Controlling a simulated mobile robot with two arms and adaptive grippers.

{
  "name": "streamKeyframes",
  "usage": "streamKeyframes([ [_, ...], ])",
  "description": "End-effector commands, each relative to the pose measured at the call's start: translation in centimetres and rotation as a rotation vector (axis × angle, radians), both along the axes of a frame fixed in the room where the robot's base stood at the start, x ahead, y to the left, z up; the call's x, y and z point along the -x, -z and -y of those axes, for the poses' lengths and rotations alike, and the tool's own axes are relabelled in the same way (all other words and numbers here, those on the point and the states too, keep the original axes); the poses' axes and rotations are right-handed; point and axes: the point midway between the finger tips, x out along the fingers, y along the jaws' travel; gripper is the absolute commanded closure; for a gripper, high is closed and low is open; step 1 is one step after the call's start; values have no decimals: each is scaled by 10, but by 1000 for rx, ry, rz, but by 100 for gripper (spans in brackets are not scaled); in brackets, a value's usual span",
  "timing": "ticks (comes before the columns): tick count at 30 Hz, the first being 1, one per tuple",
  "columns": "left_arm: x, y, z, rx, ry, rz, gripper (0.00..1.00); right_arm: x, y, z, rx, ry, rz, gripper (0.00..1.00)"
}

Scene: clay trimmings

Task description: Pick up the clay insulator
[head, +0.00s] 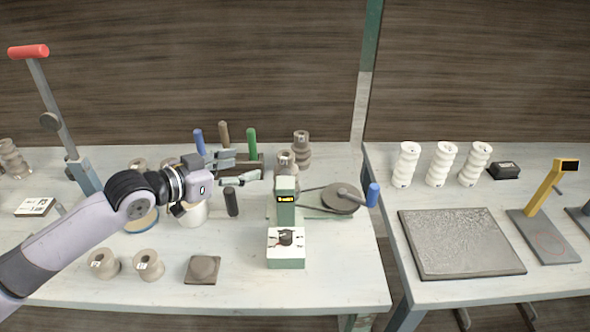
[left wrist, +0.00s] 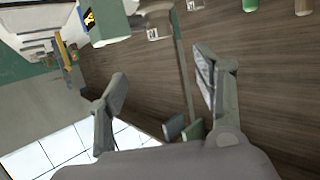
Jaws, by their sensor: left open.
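Grey-brown ribbed clay insulators stand in several places in the head view. One (head: 301,149) stands at the back of the left bench, and another (head: 285,163) is just in front of it, behind the green machine. One more (head: 13,160) is at the far left. Which one the task means I cannot tell. My left gripper (head: 247,168) is open and empty above the bench, left of the two near the machine and apart from them. In the left wrist view its open fingers (left wrist: 161,76) have nothing between them. My right gripper is not in view.
A green machine (head: 286,203) with a wheel and blue handle stands right of my gripper. Upright blue, brown and green (head: 252,143) handles are behind it. Two short spools (head: 148,265) sit in front. White insulators (head: 441,163) stand on the right bench, across a gap.

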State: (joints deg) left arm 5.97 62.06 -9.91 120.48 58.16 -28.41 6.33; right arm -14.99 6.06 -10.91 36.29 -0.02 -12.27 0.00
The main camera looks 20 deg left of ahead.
Motion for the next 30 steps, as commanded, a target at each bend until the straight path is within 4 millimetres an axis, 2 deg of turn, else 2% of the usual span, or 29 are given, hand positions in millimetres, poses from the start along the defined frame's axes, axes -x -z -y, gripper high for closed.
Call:
streamKeyframes([
  [1, -8, -2, 6, 6, 2, 3, 38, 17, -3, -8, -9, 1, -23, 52],
  [4, -24, 3, 15, 8, 1, 3, 38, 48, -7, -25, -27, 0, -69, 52],
  [6, -36, 8, 22, 6, 3, 1, 38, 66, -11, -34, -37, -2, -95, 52],
  [8, -48, 12, 28, 6, 3, 0, 38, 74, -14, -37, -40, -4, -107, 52],
  [11, -65, 19, 38, 5, 2, -1, 38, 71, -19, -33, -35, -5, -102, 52],
  [15, -82, 27, 47, 2, 3, -1, 38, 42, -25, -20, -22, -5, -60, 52],
  [19, -89, 32, 51, -2, 3, -3, 38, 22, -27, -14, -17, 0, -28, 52],
  [23, -97, 33, 54, -1, 2, -2, 38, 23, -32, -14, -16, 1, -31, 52],
  [30, -125, 45, 66, 0, 2, -1, 38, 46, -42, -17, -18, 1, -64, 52],
])
